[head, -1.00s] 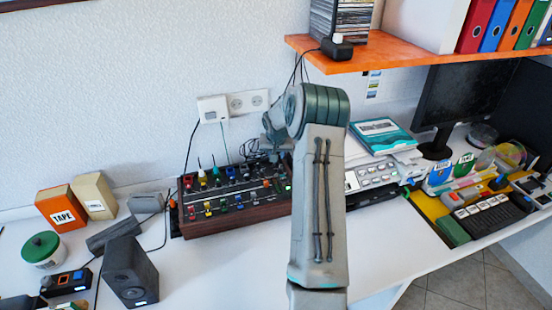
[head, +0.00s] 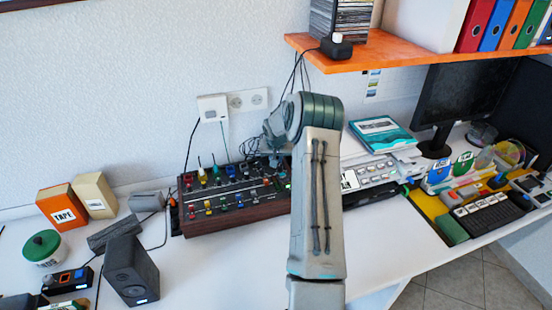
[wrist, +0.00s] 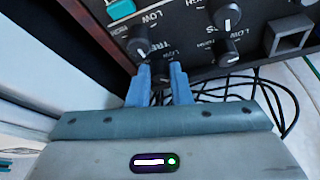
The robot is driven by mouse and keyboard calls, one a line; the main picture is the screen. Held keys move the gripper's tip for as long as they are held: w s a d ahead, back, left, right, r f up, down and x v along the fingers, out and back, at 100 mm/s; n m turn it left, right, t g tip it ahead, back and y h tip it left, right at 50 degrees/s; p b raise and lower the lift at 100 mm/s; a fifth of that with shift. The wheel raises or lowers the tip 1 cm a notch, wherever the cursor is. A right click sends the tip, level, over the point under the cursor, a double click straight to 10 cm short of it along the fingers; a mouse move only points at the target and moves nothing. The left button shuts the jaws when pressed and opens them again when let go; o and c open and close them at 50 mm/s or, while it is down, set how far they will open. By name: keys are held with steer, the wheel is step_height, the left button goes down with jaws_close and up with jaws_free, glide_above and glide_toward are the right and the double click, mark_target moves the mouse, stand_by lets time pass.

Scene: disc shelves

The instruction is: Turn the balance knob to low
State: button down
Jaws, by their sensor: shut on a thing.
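A black panel (wrist: 185,35) with several black knobs fills the top of the wrist view. My gripper (wrist: 162,72) has its two blue fingers closed around a small black knob (wrist: 161,84) at the panel's lower edge. The fingers hide most of that knob, and I cannot read a balance label on it. A white pointer mark shows on the neighbouring knob (wrist: 228,54). Words such as LOW and HIGH are printed beside the knobs.
Black cables (wrist: 250,85) lie beside the panel. A mixer with coloured caps (head: 240,216) stands on the white desk, left of my arm. An orange shelf (head: 400,53) hangs above right. A speaker (head: 130,270) stands front left. The desk is clear in front of the mixer.

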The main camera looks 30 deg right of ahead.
steer(key=n+y, duration=0.1)
steer(key=n, duration=0.2)
steer(key=shift+d+t, duration=0.2)
steer(key=shift+t, duration=0.1)
steer(key=shift+d+n+y, duration=0.1)
steer(key=shift+n+y, duration=0.5)
steer(key=shift+n, duration=0.8)
steer(key=c, duration=1.6)
jaws_free()
steer(key=shift+s+r, duration=0.1)
steer(key=b+v, duration=0.1)
steer(key=v, duration=1.2)
steer(key=shift+s+r, duration=0.15)
steer(key=shift+r, duration=0.15)
